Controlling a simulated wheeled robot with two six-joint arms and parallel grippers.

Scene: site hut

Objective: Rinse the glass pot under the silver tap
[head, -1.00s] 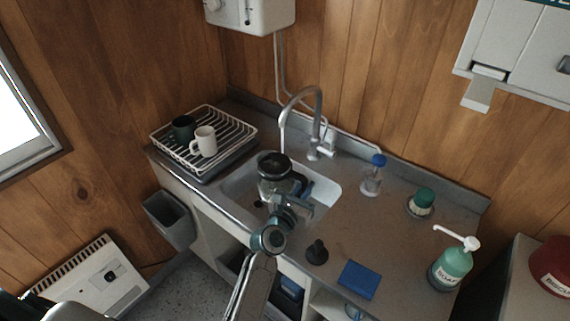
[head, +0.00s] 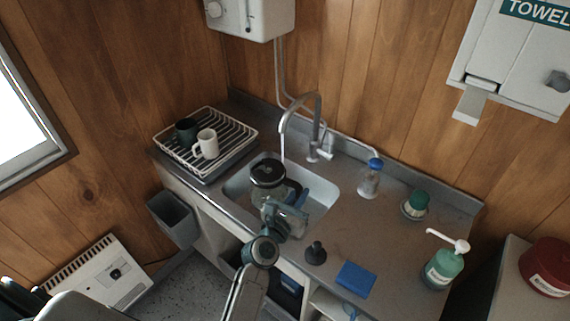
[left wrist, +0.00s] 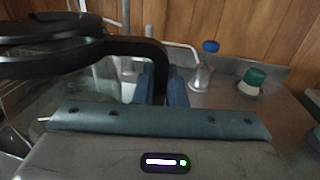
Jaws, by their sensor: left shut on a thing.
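The glass pot (head: 267,187) with its black lid (head: 268,172) is upright over the sink basin (head: 318,188), at its left part. My left gripper (head: 296,198) is shut on the pot's black handle, to the right of the pot. In the left wrist view the handle (left wrist: 120,47) runs down between the two blue-grey fingers. The silver tap (head: 318,105) arches over the basin. A thin pale stream of water (head: 282,148) falls from its spout, near the back of the lid. I cannot tell whether it hits the pot. My right gripper is out of view.
A dish rack (head: 232,130) with a dark mug (head: 186,130) and a white mug (head: 207,143) stands left of the sink.

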